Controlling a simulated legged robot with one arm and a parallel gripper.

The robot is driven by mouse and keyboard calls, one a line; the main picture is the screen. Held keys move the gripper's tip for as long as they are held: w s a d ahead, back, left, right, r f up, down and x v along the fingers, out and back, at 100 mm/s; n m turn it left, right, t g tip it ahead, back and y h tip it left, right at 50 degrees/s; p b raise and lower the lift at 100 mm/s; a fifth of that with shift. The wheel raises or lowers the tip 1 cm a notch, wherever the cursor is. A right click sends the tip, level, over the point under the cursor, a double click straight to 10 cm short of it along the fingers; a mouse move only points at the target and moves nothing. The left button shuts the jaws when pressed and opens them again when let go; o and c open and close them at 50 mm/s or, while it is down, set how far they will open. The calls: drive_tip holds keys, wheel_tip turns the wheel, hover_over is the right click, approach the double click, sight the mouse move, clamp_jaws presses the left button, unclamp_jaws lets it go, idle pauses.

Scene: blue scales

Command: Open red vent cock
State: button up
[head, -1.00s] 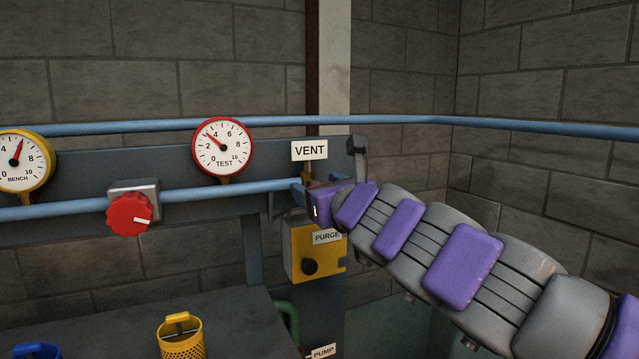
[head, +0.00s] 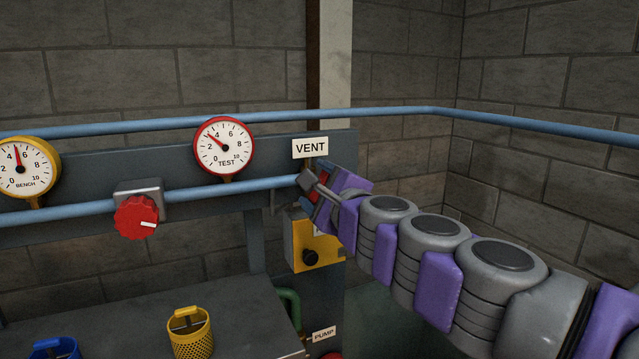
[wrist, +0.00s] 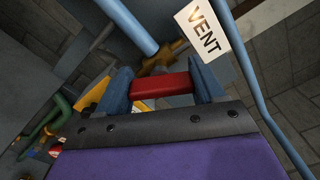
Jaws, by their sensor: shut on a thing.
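The red vent cock handle (wrist: 160,86) lies between the two fingers of my gripper (wrist: 163,88) in the wrist view. The fingers are shut on it, one at each end of the red bar. A brass valve body (wrist: 165,57) shows just beyond it at the end of a blue pipe. The white VENT label (wrist: 203,32) is beside it, and in the head view it hangs just above my gripper (head: 314,192). In the head view only a sliver of red shows, as my wrist hides most of the cock.
A red TEST gauge (head: 224,146) reads a little above 3. A yellow BENCH gauge (head: 22,168) and a red knob (head: 136,217) are to the left. A yellow PURGE box (head: 300,242) sits below my gripper. A yellow perforated basket (head: 190,333) stands on the bench.

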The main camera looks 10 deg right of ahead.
drive_tip(key=n, duration=0.2)
drive_tip(key=n+b, duration=0.1)
drive_tip(key=n, duration=0.2)
drive_tip(key=shift+a+f+n+b, duration=0.1)
drive_tip(key=shift+f+n+b, duration=0.15)
drive_tip(key=shift+n+b, duration=0.05)
idle(0.4)
drive_tip(key=o, duration=0.6)
drive_tip(key=shift+o, duration=2.1)
drive_tip(key=shift+r, duration=0.1)
drive_tip(key=shift+s, duration=0.15)
drive_tip(key=s+d+b, duration=0.1)
drive_tip(key=s, duration=0.4)
drive_tip(key=s+d, duration=0.1)
drive_tip(key=s, duration=0.5)
drive_tip(key=s+d+b, duration=0.1)
drive_tip(key=s, duration=0.5)
drive_tip(key=shift+d+b, duration=0.15)
drive_tip(key=shift+b, duration=0.2)
